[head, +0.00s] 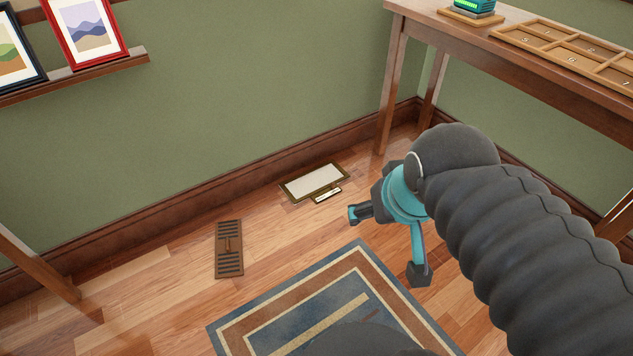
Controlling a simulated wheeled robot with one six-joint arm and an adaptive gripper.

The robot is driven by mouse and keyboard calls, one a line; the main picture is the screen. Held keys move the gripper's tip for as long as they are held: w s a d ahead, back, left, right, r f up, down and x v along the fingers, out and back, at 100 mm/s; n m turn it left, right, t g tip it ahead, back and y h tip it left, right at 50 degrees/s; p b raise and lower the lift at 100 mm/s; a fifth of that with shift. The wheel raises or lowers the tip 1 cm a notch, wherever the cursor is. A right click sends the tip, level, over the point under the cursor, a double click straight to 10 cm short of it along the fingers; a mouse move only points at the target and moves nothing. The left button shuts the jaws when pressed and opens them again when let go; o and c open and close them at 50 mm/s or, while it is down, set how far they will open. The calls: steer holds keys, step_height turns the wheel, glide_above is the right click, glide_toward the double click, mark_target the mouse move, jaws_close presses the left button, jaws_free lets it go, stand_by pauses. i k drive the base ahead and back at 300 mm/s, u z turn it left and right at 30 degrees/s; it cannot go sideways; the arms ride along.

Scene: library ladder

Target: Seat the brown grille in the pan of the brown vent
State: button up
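The brown grille (228,249) lies on the wooden floor left of centre. It has dark slots and a small raised handle in its middle. The vent (288,193) is in the floor close to the wall, up and to the right of the grille. It has a dark brown rim around a pale, empty-looking pan, with a small label plate at its front edge. My gripper (387,244) is open, its two teal fingers with dark tips spread wide. Nothing shows between them. It is right of the vent and well apart from the grille.
A blue and brown rug (270,318) lies in front of the grille and vent. A wooden table (480,52) with a compartment tray (565,48) stands at the right. The floor between grille and vent is clear.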

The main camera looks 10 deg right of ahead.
mark_target(299, 188)
steer(key=u, duration=1.25)
steer(key=i, duration=0.8)
steer(key=z, duration=0.4)
